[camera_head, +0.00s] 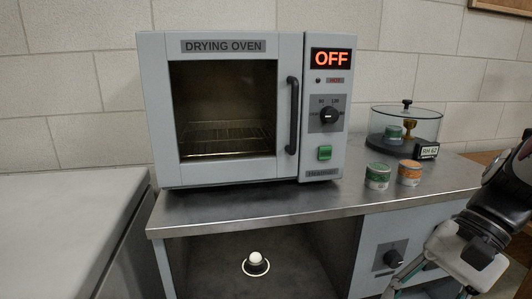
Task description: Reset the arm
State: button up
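My arm enters at the right edge, and my gripper (440,268) hangs in the lower right corner, in front of the bench's drawer front. The gripper points down and left. Its fingertips run out of the bottom of the picture, so I cannot see whether they are apart or closed, or whether anything is between them.
A drying oven (290,50) reading OFF stands on the steel bench (260,210), door shut. Green (377,177) and orange (409,173) tins stand right of it, before a glass desiccator (425,125). A white-topped knob (256,259) is in the open bay below.

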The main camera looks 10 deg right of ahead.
jog(key=s+a+r+n+t+h, duration=0.2)
jog(key=s+a+n+h, duration=0.2)
jog(key=s+n+h, duration=0.5)
notch_tip(320, 180, up, 28)
jog(key=s+n+t+y+p, duration=0.1)
jog(key=t+p, duration=0.3)
jog(key=p, duration=2.1)
jog(key=shift+d+f+p, duration=0.2)
jog(key=shift+d+p, duration=0.15)
jog(key=shift+s, duration=0.1)
